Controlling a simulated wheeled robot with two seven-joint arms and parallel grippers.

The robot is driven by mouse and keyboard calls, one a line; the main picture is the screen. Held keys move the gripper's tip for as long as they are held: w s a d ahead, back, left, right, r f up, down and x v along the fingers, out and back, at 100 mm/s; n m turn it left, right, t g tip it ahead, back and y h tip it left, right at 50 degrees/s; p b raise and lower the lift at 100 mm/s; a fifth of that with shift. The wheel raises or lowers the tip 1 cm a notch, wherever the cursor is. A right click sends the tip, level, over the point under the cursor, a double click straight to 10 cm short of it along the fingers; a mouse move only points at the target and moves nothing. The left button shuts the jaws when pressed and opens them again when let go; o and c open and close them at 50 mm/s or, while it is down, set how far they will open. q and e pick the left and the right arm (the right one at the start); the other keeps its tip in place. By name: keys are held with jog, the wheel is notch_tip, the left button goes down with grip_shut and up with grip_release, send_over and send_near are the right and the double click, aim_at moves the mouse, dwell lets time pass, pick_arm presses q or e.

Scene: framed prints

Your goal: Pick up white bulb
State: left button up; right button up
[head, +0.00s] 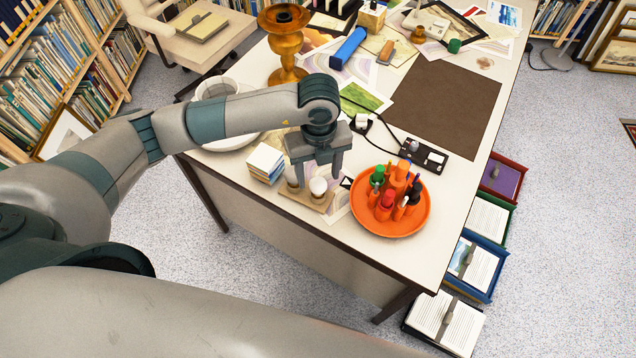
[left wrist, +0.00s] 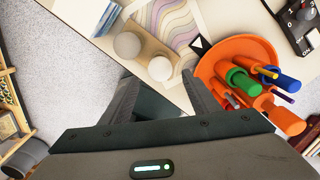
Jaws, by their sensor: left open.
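My left gripper is open, pointing down, with nothing held. I cannot tell whether a finger touches a bulb. My right gripper is not in view.
An orange plate (head: 421,213) holding several colored tubes stands close to the right. A stack of small cards (head: 265,163) is close to the left. A black device (head: 424,155) and a brown mat (head: 440,100) lie farther back. A white bowl (head: 215,88) is behind my arm.

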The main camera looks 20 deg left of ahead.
aim_at(318, 180)
pick_arm(q)
jog(key=shift+f, duration=0.6)
jog(key=shift+f+p, duration=0.35)
jog(key=shift+p, duration=0.15)
jog(key=f, duration=0.1)
jog(key=f+p, duration=0.1)
jog(key=f, duration=0.2)
jog(key=shift+w+a+p, duration=0.15)
jog(key=shift+w+p, duration=0.1)
jog(key=shift+p, duration=0.15)
jog(key=shift+f, duration=0.25)
jog(key=c, duration=1.1)
